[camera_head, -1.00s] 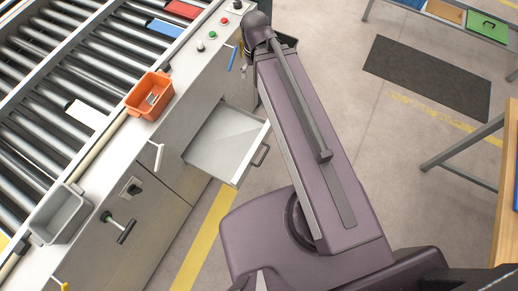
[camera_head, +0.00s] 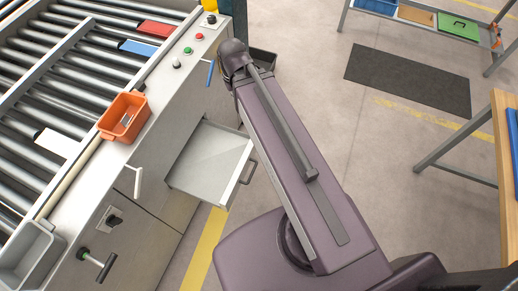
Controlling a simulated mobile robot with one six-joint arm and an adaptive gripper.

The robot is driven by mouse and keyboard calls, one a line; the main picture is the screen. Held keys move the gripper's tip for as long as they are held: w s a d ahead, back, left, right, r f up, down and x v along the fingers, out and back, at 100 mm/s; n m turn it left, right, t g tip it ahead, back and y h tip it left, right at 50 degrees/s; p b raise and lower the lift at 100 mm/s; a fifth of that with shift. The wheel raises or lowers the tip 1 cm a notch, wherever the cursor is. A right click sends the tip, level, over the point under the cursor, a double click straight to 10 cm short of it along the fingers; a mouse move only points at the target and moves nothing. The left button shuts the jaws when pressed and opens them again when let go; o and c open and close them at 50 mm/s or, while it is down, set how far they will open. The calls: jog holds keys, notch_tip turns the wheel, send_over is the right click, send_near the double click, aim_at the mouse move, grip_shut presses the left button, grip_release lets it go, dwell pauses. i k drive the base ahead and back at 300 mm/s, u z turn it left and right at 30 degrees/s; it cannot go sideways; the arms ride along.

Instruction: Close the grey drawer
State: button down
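The grey drawer (camera_head: 212,163) is pulled out of the side of the grey machine cabinet (camera_head: 140,190). It looks empty, and its handle (camera_head: 245,173) is on the front panel at its right end. My arm reaches up the picture to the right of the drawer, with a gap of floor between them at the handle. The far end of my arm is above the drawer, near the cabinet's upper edge. My gripper does not show; it is out of sight beyond or below that end.
An orange bin (camera_head: 124,117) and a grey bin (camera_head: 30,256) sit along the cabinet top by the rollers. Levers stick out of the cabinet side. A dark bin (camera_head: 263,64) stands behind my arm. A black mat (camera_head: 409,78) and a wooden table (camera_head: 505,150) are at right.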

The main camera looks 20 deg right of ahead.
aim_at(212, 166)
jog(key=z, duration=0.9)
jog(key=k, duration=0.8)
jog(key=u, duration=0.6)
